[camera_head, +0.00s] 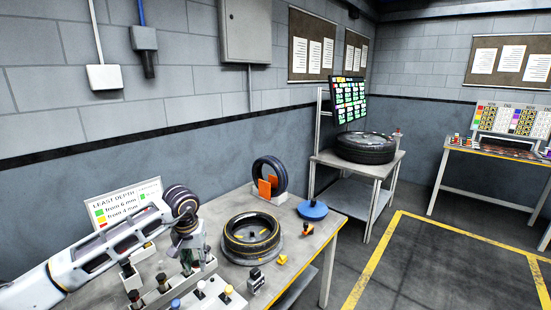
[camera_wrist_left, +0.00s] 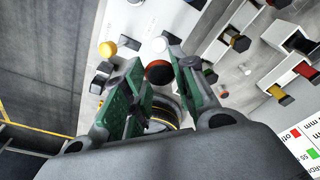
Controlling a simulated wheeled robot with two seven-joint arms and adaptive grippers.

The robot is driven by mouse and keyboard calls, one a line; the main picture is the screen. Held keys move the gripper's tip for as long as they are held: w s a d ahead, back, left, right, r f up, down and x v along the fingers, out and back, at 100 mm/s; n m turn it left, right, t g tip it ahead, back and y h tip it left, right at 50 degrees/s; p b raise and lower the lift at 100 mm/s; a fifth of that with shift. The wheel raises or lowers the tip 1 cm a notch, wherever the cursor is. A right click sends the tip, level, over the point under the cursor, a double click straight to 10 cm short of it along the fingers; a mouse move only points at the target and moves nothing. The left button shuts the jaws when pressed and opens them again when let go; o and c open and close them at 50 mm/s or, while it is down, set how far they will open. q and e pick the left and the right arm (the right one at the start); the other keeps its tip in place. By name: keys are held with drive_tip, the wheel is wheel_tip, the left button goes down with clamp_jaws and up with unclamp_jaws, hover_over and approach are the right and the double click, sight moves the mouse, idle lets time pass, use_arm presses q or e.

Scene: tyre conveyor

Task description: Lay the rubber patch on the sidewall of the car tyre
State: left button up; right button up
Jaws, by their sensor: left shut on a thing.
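The car tyre (camera_head: 232,246) lies flat on the table, black with yellow marks on its upper sidewall. In the left wrist view, part of a dark ring with yellow shows behind my fingers, probably this tyre. My left gripper (camera_head: 190,254) is left of the tyre, above a rack of round-topped tools. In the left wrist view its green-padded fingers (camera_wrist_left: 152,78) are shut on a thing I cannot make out. A reddish-brown and black round top (camera_wrist_left: 157,72) shows between them. I cannot identify the rubber patch for certain. My right gripper is out of view.
An upright tyre (camera_head: 280,172) with orange pieces stands behind. A sign (camera_head: 110,205) stands back left.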

use_arm(q)
drive_tip(key=shift+m, duration=0.4)
drive_tip(key=s+f+b, duration=0.1)
drive_tip(key=s+f, duration=0.1)
drive_tip(key=f, duration=0.2)
drive_tip(key=s+d+f+b, duration=0.1)
drive_tip(key=f+b, duration=0.1)
drive_tip(key=f, duration=0.2)
drive_tip(key=s+d+f+b, duration=0.1)
drive_tip(key=s+f, duration=0.1)
drive_tip(key=f, duration=0.2)
drive_tip(key=shift+s+d+b, duration=0.1)
drive_tip(key=shift+s+b, duration=0.2)
drive_tip(key=shift+b, duration=0.1)
drive_tip(key=shift+s+f, duration=0.15)
drive_tip(key=shift+f, duration=0.15)
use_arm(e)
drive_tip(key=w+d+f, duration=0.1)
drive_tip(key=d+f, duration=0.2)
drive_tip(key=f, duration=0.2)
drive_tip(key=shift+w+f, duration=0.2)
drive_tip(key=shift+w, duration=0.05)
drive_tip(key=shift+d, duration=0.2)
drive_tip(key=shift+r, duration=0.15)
